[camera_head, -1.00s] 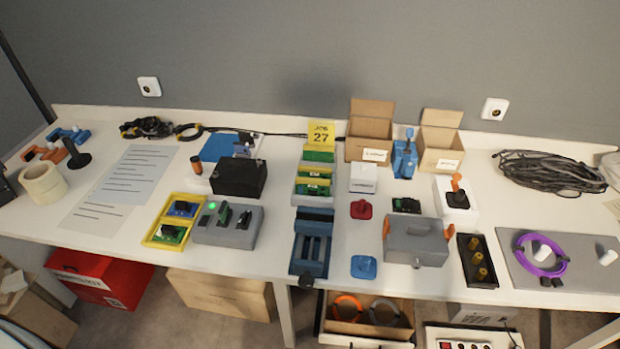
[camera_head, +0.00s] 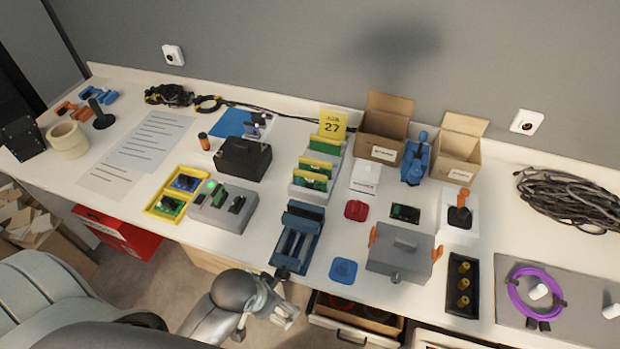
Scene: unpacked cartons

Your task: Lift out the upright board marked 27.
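A pale rack (camera_head: 296,191) stands mid-table with upright green boards in it. The front board (camera_head: 312,182) and the one behind it (camera_head: 318,167) have yellow top edges, as does a third at the back (camera_head: 327,145). Marks on the boards are too small to read. A yellow card (camera_head: 332,124) reading 27 stands just behind the rack. My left gripper (camera_head: 285,312) is low in front of the table's front edge, well short of the rack, with nothing seen in it. Its finger opening is unclear. My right gripper is not in view.
A blue vise-like fixture (camera_head: 298,238) stands before the rack. A grey box with lit button (camera_head: 223,206) and a black box (camera_head: 243,158) are to its left. A white box (camera_head: 365,179), open carton (camera_head: 384,127) and grey case (camera_head: 400,252) are to its right.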

